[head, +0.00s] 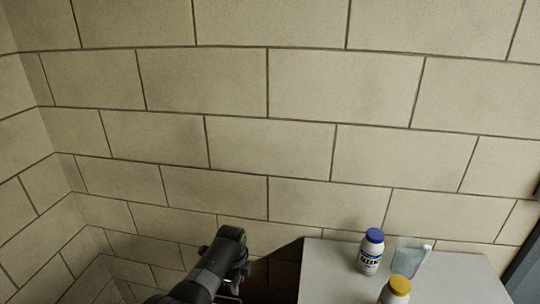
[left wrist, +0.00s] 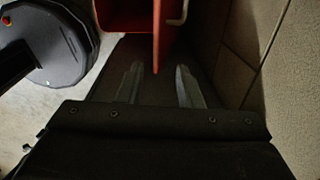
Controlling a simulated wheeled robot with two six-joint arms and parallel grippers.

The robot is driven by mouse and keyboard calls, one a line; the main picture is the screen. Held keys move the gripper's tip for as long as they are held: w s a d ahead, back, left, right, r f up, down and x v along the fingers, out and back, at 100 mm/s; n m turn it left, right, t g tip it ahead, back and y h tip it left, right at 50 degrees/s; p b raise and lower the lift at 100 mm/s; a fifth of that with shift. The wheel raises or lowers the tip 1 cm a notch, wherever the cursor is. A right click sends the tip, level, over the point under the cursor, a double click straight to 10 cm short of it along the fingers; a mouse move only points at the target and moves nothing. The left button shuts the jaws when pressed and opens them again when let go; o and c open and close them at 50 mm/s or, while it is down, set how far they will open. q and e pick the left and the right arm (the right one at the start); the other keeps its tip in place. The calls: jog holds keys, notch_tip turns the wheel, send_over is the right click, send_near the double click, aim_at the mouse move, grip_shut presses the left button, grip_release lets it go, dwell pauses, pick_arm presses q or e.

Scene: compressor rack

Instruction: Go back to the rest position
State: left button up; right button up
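My left arm comes in from the bottom of the head view, left of a grey-topped table. Its gripper hangs at the wrist end and is mostly hidden there. My right gripper is in neither view.
A grey table (head: 328,277) at the lower right bears a white bottle with a blue cap (head: 370,252), a yellow-capped bottle (head: 397,290) and a translucent container (head: 408,256). A block wall (head: 300,90) stands behind. A red object (left wrist: 128,15) lies beyond the left fingertips.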

pick_arm(q)
jog(key=s+a+f+n+b, duration=0.1)
jog(key=s+a+f+n, duration=0.3)
jog(key=s+f, duration=0.45)
jog(key=s+a+f+n+b, duration=0.1)
jog(key=s+a+f+n, duration=0.25)
jog(key=s+f, duration=0.5)
jog(key=s+a+f+n, duration=0.4)
jog(key=s+f, duration=0.2)
jog(key=f, duration=0.5)
jog(key=s+a+f+n, duration=0.3)
jog(key=s, duration=0.8)
jog(key=s+a+f+n+b, duration=0.1)
jog(key=s+a+f+n, duration=0.2)
jog(key=s, duration=0.8)
jog(key=s+a+f+n+y+b, duration=0.1)
jog(key=s+a+f+n, duration=0.2)
jog(key=s, duration=0.8)
jog(key=shift+a+f+n+t, duration=0.15)
jog(key=shift+f+n+t, duration=0.2)
jog(key=shift+n, duration=0.1)
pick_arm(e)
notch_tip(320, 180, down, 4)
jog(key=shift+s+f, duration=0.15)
